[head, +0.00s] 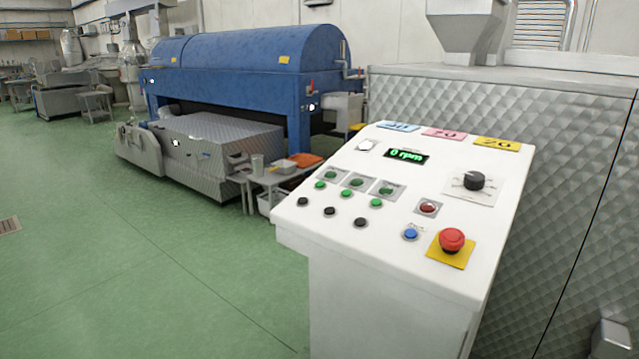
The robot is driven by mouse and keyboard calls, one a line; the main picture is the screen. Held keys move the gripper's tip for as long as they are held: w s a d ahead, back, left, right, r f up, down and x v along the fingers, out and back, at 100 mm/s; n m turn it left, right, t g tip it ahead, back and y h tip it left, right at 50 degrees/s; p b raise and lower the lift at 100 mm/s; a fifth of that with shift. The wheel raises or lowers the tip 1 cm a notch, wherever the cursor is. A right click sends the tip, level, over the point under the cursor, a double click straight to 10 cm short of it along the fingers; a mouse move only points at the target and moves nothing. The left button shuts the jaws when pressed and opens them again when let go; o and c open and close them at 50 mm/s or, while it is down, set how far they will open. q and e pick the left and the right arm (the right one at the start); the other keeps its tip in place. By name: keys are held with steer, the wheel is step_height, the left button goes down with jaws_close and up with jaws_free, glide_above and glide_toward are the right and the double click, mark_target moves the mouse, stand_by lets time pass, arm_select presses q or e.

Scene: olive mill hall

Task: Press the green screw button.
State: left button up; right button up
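A white control console (390,300) with a sloped top stands in front of me, right of centre. Its top has a row of three green buttons: a left one (320,185), a middle one (346,194) and a right one (376,202). Dark green lamps on grey plates (357,182) sit just behind them, and black buttons (330,211) sit in front. The plate lettering is too small to read, so I cannot tell which green button is the screw one. Neither gripper is in view.
The console also bears a red mushroom button (452,240) on yellow, a blue button (410,233), a red lamp (428,208), a black knob (474,181) and a display (406,155) reading 0 rpm. A blue machine (250,75) stands behind. Green floor (130,260) is clear at left.

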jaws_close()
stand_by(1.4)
